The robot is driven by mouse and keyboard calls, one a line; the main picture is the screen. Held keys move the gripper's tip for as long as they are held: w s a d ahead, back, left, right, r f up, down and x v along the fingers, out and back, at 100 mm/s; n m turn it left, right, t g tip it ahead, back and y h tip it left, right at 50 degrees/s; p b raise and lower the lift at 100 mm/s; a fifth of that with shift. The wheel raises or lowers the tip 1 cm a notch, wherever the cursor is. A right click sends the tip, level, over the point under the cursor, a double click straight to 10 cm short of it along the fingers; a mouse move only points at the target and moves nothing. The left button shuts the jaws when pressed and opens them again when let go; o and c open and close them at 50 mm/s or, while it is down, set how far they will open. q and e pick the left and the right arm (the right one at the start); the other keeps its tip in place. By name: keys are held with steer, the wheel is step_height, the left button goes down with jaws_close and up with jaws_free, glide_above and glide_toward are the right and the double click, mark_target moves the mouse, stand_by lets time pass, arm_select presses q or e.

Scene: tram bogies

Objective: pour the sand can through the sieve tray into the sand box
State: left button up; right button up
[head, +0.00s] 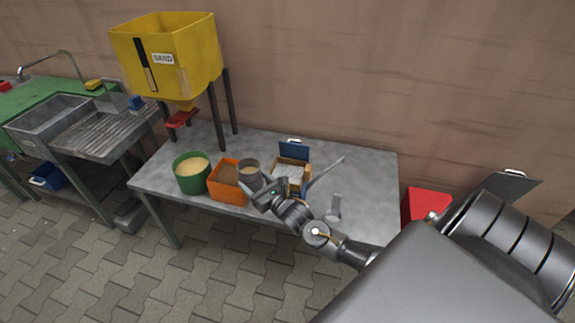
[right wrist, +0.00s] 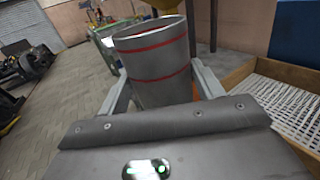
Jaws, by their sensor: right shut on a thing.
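The sand can (head: 250,181) is a grey cylinder, and pale sand shows at its top. In the right wrist view the can (right wrist: 160,75) has red bands and stands about upright between the fingers. My right gripper (head: 258,190) is shut on it, beside the orange box. The sieve tray (right wrist: 245,85), a wooden frame with white mesh, is just right of the can; it also shows in the head view (head: 277,184). A blue upright panel (head: 293,151) behind the tray seems to be the sand box's lid; the box's body is mostly hidden. My left gripper is out of view.
An orange open box (head: 229,194) and a green tub of sand (head: 191,183) stand left of the can. A yellow SAND hopper (head: 170,65) stands at the back left. A grey scoop-like tool (head: 333,208) lies right; the table's right end (head: 375,190) is clear.

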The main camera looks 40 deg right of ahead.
mark_target(259, 174)
steer(key=shift+r, duration=0.1)
steer(key=shift+s+d+r+m+p, duration=0.15)
steer(key=shift+r+m+p, duration=0.1)
steer(key=shift+r, duration=0.25)
steer(key=shift+w+d+r+m+p, duration=0.1)
steer(key=shift+r+m+p, duration=0.15)
steer(key=shift+r, duration=0.3)
steer(key=shift+s+d+r+m+p, duration=0.15)
steer(key=shift+r+m, duration=0.15)
steer(key=shift+r, duration=0.2)
steer(key=shift+w+d+r+m+t, duration=0.1)
steer(key=shift+r+m+t, duration=0.05)
steer(key=shift+m+t, duration=0.15)
steer(key=shift+d+b, duration=0.1)
steer(key=shift+b, duration=0.25)
steer(key=m, duration=0.1)
steer(key=d+m+b, duration=0.1)
steer(key=m, duration=0.1)
steer(key=d+m+t, duration=0.1)
steer(key=shift+s+r+h+b, duration=0.15)
steer(key=shift+s+h+b, duration=0.1)
steer(key=shift+h+b, duration=0.1)
steer(key=shift+d+m+b, duration=0.3)
steer(key=shift+m+b, duration=0.05)
steer(key=shift+m, duration=0.55)
steer(key=shift+s+d+m+t+h+b, duration=0.1)
steer(key=shift+m+t+h+b, duration=0.25)
steer(key=shift+m, duration=0.55)
stand_by(0.8)
